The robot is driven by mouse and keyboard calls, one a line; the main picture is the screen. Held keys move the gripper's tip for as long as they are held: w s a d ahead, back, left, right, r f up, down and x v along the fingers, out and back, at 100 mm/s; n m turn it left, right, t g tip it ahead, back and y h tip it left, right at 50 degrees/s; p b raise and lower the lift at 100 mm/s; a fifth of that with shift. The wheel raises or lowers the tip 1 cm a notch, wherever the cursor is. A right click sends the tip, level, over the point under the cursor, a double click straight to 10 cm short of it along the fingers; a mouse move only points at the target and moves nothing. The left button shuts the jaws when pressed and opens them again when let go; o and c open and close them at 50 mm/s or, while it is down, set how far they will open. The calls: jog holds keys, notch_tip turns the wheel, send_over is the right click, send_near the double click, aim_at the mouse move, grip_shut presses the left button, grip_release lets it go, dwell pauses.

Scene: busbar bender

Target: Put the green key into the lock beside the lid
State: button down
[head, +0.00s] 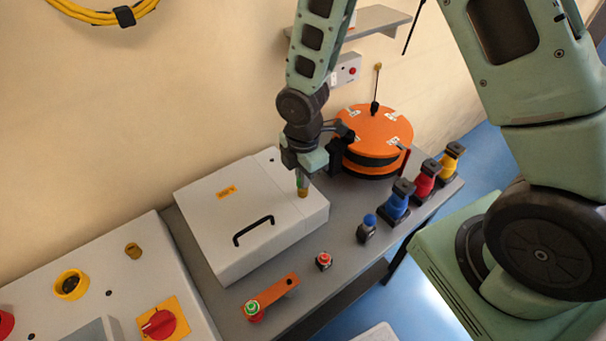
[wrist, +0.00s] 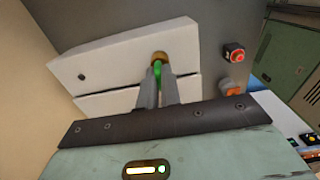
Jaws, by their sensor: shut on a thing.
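My gripper (head: 303,172) is above the right end of the pale grey box. It is shut on the green key (head: 301,181), which points down. In the wrist view the key (wrist: 157,70) shows between the two fingers (wrist: 156,88). The brass lock (head: 303,192) is directly below the key, and it also shows at the key's far end in the wrist view (wrist: 159,57). Key and lock appear to meet; I cannot tell how deep the key is. The lid (head: 222,215) with its black handle (head: 253,231) is down, left of the lock.
An orange round case (head: 374,133) stands close behind and right of my gripper. A red button (head: 323,260) and an orange bar (head: 278,291) are in front of the box. Blue, red and yellow posts (head: 424,183) line the table's right edge. A control console (head: 110,285) is at left.

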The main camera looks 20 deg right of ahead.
jog(key=c, duration=1.5)
grip_release()
notch_tip(320, 180, up, 17)
jog(key=shift+r+b, duration=0.2)
jog(key=shift+b, duration=0.35)
